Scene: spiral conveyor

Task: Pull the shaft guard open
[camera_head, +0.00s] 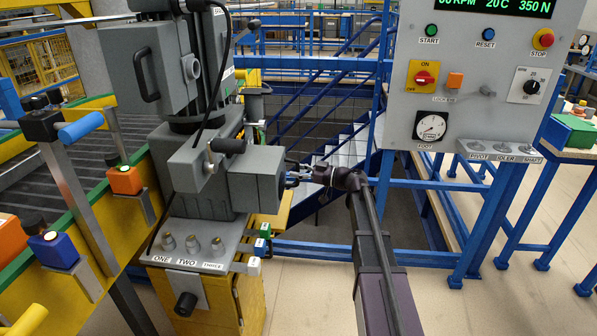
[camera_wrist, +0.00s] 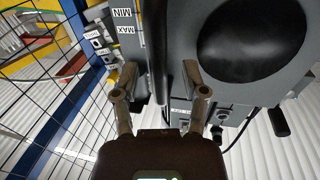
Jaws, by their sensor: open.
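A grey machine (camera_head: 193,185) stands left of centre in the head view. I cannot tell for sure which of its parts is the shaft guard. A grey panel (camera_head: 150,68) with a dark grey handle (camera_head: 146,75) is on its upper part. A squarish grey block (camera_head: 254,187) sticks out at its right. My gripper (camera_head: 290,178) is beside that block's right side. In the wrist view my gripper (camera_wrist: 156,80) is open, with a finger on either side of a black bar (camera_wrist: 156,45). I cannot tell whether the fingers touch it.
A control panel (camera_head: 475,80) on a blue frame stands at the right. Small knobs (camera_head: 193,243) sit on a ledge below the machine. A conveyor (camera_head: 60,185) with levers is at the left. A blue railing (camera_head: 320,65) and stairs are behind. The floor at front right is clear.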

